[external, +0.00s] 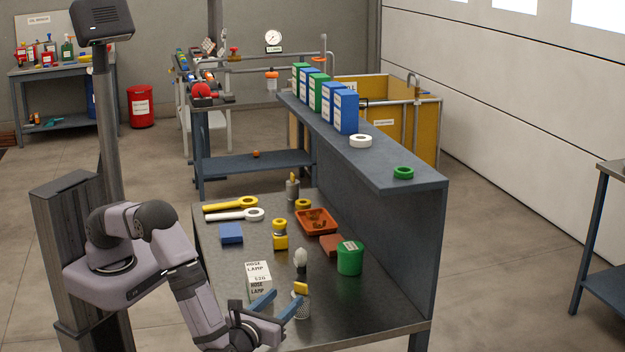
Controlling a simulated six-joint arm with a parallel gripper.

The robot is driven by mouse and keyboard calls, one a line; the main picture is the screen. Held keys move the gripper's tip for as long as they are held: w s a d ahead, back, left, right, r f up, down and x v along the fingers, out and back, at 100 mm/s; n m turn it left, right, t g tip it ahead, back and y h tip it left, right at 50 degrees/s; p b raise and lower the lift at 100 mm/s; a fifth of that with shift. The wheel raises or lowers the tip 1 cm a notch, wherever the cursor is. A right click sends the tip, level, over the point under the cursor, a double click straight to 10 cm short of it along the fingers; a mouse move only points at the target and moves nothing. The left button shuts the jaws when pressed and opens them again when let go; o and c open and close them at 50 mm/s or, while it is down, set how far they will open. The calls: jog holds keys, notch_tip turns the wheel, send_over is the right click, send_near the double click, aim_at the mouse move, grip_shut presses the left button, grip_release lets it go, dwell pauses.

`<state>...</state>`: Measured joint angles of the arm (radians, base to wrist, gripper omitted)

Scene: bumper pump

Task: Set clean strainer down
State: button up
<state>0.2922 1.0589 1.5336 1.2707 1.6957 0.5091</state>
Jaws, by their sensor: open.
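A small grey mesh cylinder with a yellow top, seemingly the strainer (301,309), stands upright near the front of the dark bench top (345,310). My gripper (288,295) is low over the bench's front left part, with its two blue fingers spread apart and nothing visibly held. The right finger overlaps the cylinder's left side in the picture; I cannot tell whether they touch.
Behind the gripper are a pale bulb-shaped item (300,259), a green tub (350,258), a yellow fitting (280,235), an orange tray (316,221) and a blue block (231,233). A raised shelf (390,175) walls the right side. The bench's front right is clear.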

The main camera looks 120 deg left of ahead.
jog(key=s+n+h, duration=0.1)
jog(key=s, duration=0.1)
jog(key=s+a+n+g+h, duration=0.1)
jog(key=s, duration=0.1)
jog(key=s+n+g+h, duration=0.1)
jog(key=s+h, duration=0.1)
jog(key=shift+s+a+f, duration=0.1)
jog(key=shift+a+f, duration=0.05)
jog(key=shift+a, duration=0.05)
jog(key=s+n+h, duration=0.1)
jog(key=s, duration=0.1)
jog(key=s+d+n+h, duration=0.1)
jog(key=s, duration=0.1)
jog(key=s+f+n+g+h, duration=0.1)
jog(key=s, duration=0.1)
jog(key=shift+d+n+h, duration=0.2)
jog(key=shift+n+h, duration=0.1)
jog(key=shift+h, duration=0.1)
jog(key=s+d+n+t+h, duration=0.3)
jog(key=s+d+n+h, duration=0.6)
jog(key=d+n, duration=0.2)
jog(key=shift+s+d+f+t+h, duration=0.3)
jog(key=shift+d+f, duration=0.05)
jog(key=shift+d, duration=0.05)
jog(key=shift+r+p, duration=0.4)
jog(key=shift+p, duration=0.05)
